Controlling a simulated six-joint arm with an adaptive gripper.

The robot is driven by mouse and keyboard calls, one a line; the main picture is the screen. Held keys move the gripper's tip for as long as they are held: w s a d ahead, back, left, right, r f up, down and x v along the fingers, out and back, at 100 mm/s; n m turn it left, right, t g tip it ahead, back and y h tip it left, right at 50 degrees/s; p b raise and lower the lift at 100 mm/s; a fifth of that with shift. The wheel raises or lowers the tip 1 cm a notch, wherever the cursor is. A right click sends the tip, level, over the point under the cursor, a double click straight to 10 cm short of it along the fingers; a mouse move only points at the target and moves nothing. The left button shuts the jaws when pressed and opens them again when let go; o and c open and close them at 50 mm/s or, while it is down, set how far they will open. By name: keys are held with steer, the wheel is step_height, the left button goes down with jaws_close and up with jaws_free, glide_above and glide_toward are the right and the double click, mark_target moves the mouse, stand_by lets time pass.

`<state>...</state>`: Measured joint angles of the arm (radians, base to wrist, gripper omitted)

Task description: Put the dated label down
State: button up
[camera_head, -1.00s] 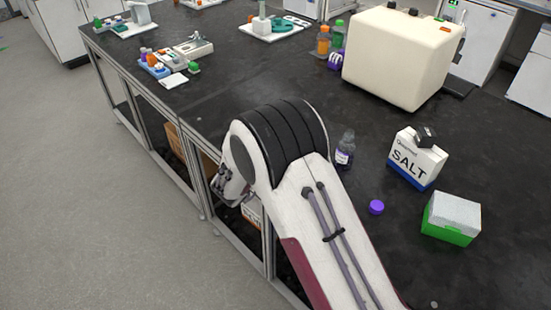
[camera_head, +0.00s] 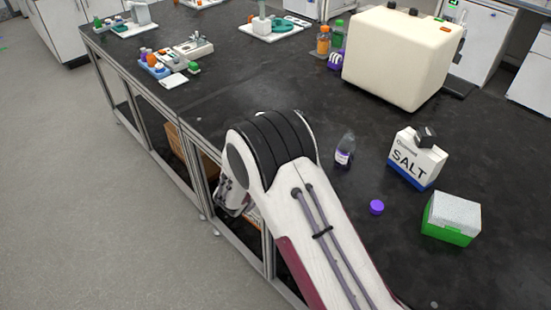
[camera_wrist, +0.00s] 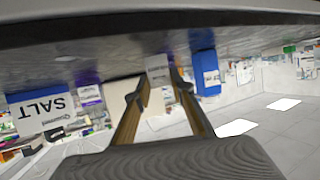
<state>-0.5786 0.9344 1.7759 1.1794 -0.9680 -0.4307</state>
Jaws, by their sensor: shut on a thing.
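In the wrist view, which looks upside down, my gripper (camera_wrist: 157,86) shows its two fingers reaching away from the camera. A small pale grey-white piece, likely the dated label (camera_wrist: 157,68), sits between the fingertips, and the gripper is shut on it. Any writing on it is too small to read.
A bottle (camera_head: 344,152) with a purple label, a purple cap (camera_head: 376,207), a SALT box (camera_head: 415,162) and a green-and-white box (camera_head: 451,220) stand right of my arm. A large cream box (camera_head: 400,58) is behind. The black bench (camera_head: 255,85) is bare mid-left.

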steer(key=shift+f, duration=0.15)
steer(key=o, duration=0.8)
steer(key=shift+c, duration=0.2)
steer(key=shift+s+a+r, duration=0.25)
steer(key=shift+s+r, duration=0.15)
steer(key=shift+s, duration=0.05)
steer(key=v, duration=1.1)
steer(key=shift+w, duration=0.1)
